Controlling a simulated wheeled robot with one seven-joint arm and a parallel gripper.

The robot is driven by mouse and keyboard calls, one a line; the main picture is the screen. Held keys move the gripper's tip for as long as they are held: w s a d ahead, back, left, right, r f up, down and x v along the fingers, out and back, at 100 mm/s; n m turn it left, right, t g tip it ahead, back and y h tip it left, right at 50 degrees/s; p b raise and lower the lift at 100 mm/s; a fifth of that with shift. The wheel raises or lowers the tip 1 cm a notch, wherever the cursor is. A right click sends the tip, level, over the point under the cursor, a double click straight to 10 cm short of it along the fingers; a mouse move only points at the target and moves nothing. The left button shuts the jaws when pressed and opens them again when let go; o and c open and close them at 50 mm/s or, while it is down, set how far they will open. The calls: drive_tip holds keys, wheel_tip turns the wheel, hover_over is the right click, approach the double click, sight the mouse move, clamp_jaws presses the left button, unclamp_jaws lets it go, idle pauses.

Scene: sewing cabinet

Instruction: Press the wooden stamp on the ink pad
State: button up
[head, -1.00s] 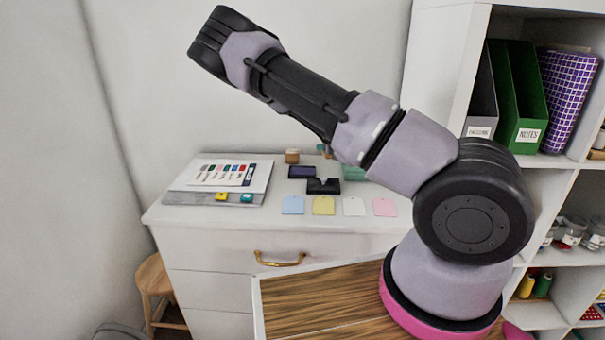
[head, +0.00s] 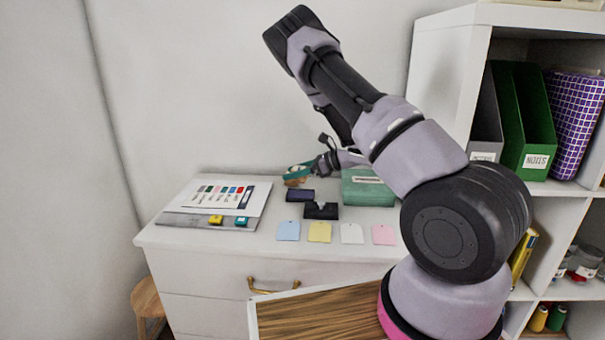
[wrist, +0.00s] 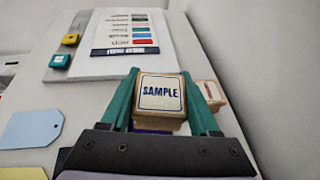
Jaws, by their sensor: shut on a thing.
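In the wrist view, my gripper (wrist: 163,105) has its teal fingers shut on the sides of a wooden stamp (wrist: 160,93) whose top label reads SAMPLE. In the head view, my gripper (head: 299,171) is low over the back of the white cabinet top, just behind the dark purple ink pad (head: 299,196). A wooden block shows under the fingers there, but I cannot tell whether it is the held stamp. A purple strip shows below the stamp in the wrist view. The stamp's underside is hidden, so contact with any surface cannot be told.
A second wooden block with a red-edged label (wrist: 209,91) stands close beside the right finger. A black item (head: 321,211) lies in front of the pad, a green box (head: 368,188) to the right. Several paper tags (head: 320,232) lie in front; a colour chart (head: 220,195) lies left.

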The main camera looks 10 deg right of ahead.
sight(295, 194)
drive_tip(key=shift+s+r+n+g+y, duration=0.4)
drive_tip(key=shift+s+r+n+g, duration=0.15)
drive_tip(key=shift+n+g, duration=0.4)
drive_tip(key=shift+f, duration=2.65)
drive_tip(key=shift+f, duration=0.3)
drive_tip(key=shift+r, duration=0.1)
drive_tip(key=shift+r, duration=3.45)
